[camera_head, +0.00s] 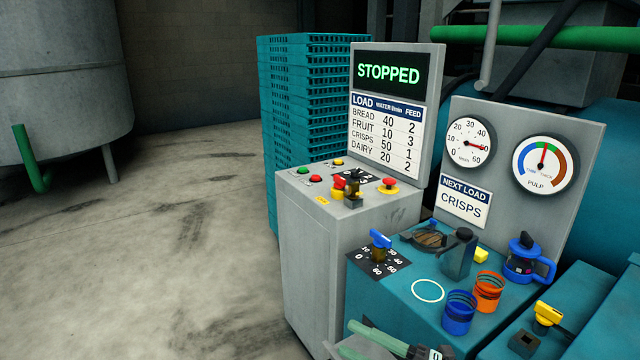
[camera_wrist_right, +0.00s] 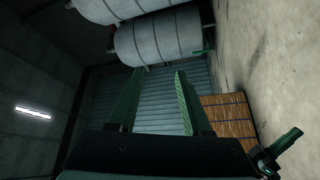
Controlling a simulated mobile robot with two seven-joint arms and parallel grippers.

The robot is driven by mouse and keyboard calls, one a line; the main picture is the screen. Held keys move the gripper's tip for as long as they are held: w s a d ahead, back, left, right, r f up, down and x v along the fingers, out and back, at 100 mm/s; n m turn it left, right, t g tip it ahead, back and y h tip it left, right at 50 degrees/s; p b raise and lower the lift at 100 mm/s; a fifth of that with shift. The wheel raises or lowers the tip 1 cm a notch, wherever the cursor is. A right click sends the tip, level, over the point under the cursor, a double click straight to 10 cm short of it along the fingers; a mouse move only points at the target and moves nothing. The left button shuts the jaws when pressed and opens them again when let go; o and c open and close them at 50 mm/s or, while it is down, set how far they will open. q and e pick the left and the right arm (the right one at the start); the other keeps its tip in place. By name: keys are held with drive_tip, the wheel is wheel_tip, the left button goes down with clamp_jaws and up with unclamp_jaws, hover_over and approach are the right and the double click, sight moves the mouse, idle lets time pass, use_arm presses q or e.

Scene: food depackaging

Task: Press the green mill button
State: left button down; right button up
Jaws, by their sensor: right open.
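The green button (camera_head: 303,170) sits at the left front of the sloping top of a grey control box (camera_head: 325,250), beside a red button (camera_head: 316,178). The screen (camera_head: 388,73) above the box reads STOPPED in green letters. My right gripper (camera_head: 362,338) is at the bottom edge of the head view, below and apart from the button and partly cut off. In the right wrist view its green fingers (camera_wrist_right: 160,80) are apart with nothing between them. A green and black part (camera_wrist_right: 280,150) at that view's right edge looks like my left gripper; its jaws are unclear.
A red stop button (camera_head: 389,184), a yellow button (camera_head: 338,162) and a selector lever (camera_head: 352,185) share the box top. A teal bench (camera_head: 410,290) with a blue-handled dial (camera_head: 379,246) and cups stands at the right. Teal crates (camera_head: 310,110) stand behind. Floor at left is clear.

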drive_tip(key=s+d+f+m+t+h, duration=0.1)
drive_tip(key=s+d+f+m+h, duration=0.2)
drive_tip(key=f+m, duration=0.4)
drive_tip(key=s+d+f+m+h, duration=0.2)
drive_tip(key=s+f+m+h, duration=0.1)
drive_tip(key=f+m+h, duration=0.35)
drive_tip(key=s+d+f+m+t+h, duration=0.1)
drive_tip(key=s+d+f+m+h, duration=0.2)
drive_tip(key=f+m, duration=0.45)
drive_tip(key=s+a+f+m+g+h, duration=0.1)
drive_tip(key=s+f+m+g, duration=0.1)
drive_tip(key=s+f, duration=0.5)
drive_tip(key=shift+s+a+g+h+p, duration=0.25)
drive_tip(key=shift+s+g+h+p, duration=0.1)
drive_tip(key=shift+s+g, duration=0.65)
